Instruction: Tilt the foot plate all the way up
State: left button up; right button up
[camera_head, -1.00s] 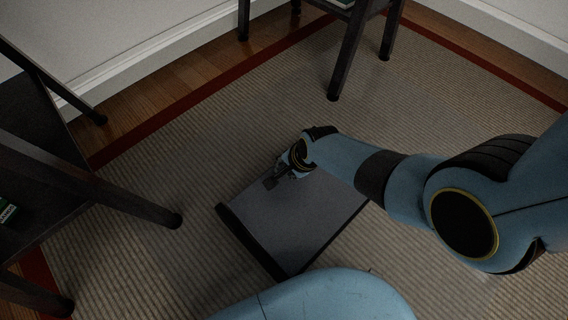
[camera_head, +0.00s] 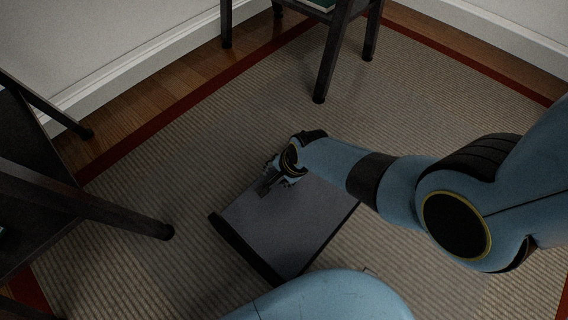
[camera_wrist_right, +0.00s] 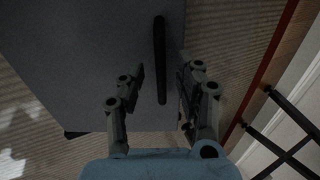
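The foot plate (camera_head: 285,232) is a dark grey flat panel on the rug, with a thicker dark near-left edge. My right gripper (camera_head: 267,182) is at its far-left edge in the head view. In the right wrist view the plate (camera_wrist_right: 80,50) fills the upper left, and a black bar-shaped handle (camera_wrist_right: 160,60) stands out on it. The right gripper (camera_wrist_right: 162,80) is open, with one finger on each side of the handle's lower part and visible gaps. Whether the fingers touch the plate cannot be told. My left gripper is not in view.
A dark table with slanting legs (camera_head: 90,200) stands at the left. A dark stool or chair (camera_head: 328,60) stands at the back near the white wall. The striped rug (camera_head: 420,90) is clear between them and around the plate.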

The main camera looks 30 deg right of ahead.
jog(key=v, duration=1.1)
jog(key=shift+r, duration=0.35)
jog(key=shift+s, duration=0.1)
